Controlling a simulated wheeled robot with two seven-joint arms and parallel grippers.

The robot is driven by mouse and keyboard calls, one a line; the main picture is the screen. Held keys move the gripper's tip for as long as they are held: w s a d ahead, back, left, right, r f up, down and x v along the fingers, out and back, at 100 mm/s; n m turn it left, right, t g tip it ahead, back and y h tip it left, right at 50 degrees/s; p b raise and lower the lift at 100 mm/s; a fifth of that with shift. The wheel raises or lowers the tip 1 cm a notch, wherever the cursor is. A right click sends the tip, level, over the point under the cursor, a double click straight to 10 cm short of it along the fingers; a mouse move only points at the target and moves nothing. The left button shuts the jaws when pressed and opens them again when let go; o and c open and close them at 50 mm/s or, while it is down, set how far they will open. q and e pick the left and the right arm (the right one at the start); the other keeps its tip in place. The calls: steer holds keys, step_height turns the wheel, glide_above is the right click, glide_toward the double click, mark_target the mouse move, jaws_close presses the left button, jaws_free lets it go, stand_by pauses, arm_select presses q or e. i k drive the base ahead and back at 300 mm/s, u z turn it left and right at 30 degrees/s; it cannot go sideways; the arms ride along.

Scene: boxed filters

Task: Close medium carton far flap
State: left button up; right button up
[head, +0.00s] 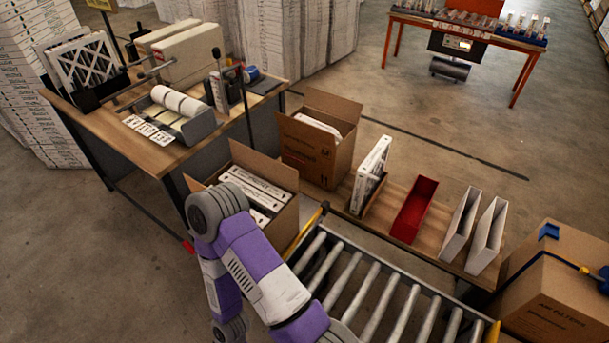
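Two open cartons hold white boxed filters; I cannot tell for certain which is the medium one. The nearer carton (284,228) stands at the left end of the roller conveyor, with its far flap (262,162) raised and another flap sticking out at its left. The farther carton (327,174) stands behind it, with its far flap (333,104) also raised. One of my purple and grey arms crosses the lower middle and hides part of the nearer carton's front. Neither gripper shows in the view.
The roller conveyor (371,298) fills the lower right. A wooden bench behind it holds a red bin (413,210) and white upright holders (487,236). A large carton (556,297) stands at right. A wooden workbench (150,155) with equipment is at left.

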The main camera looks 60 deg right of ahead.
mark_target(288, 176)
steer(key=k, duration=0.4)
steer(key=z, duration=0.7)
